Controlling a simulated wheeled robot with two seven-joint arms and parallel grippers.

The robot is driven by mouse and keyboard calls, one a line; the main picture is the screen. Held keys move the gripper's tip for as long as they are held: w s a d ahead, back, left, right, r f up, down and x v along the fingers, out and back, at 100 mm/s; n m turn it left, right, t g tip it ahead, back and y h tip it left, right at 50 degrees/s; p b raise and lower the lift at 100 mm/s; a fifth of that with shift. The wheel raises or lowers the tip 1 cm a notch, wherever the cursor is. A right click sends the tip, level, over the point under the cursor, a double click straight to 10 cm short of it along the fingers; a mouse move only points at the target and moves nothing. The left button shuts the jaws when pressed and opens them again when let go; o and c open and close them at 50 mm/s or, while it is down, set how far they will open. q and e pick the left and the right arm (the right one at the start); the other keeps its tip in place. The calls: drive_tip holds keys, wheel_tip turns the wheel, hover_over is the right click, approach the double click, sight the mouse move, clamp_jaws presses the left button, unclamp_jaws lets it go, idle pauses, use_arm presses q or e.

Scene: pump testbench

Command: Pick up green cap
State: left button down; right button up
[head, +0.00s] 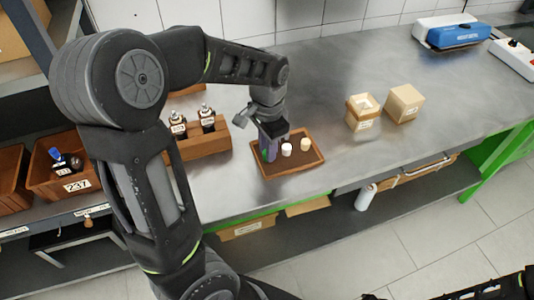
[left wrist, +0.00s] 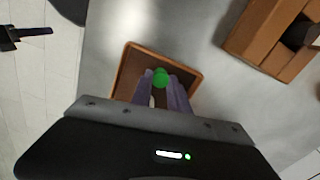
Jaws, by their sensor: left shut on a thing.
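The green cap (left wrist: 160,78) shows in the left wrist view between the fingertips of my left gripper (left wrist: 160,84). The gripper's purple fingers are shut on it. In the head view my left gripper (head: 268,148) points down over the left part of a brown wooden tray (head: 270,174). The green cap is hidden there by the gripper. I cannot tell whether the cap touches the tray floor. My right gripper is not in view.
A white cap (head: 286,148) and a cream cap (head: 305,144) stand in the tray, just right of the gripper. A wooden rack with dark bottles (head: 208,118) stands to the left. Two small boxes (head: 404,103) stand to the right, with clear table between.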

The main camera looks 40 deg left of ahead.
use_arm(q)
wheel_tip(320, 180, up, 10)
idle(0.7)
drive_tip(key=shift+r, duration=0.1)
idle(0.4)
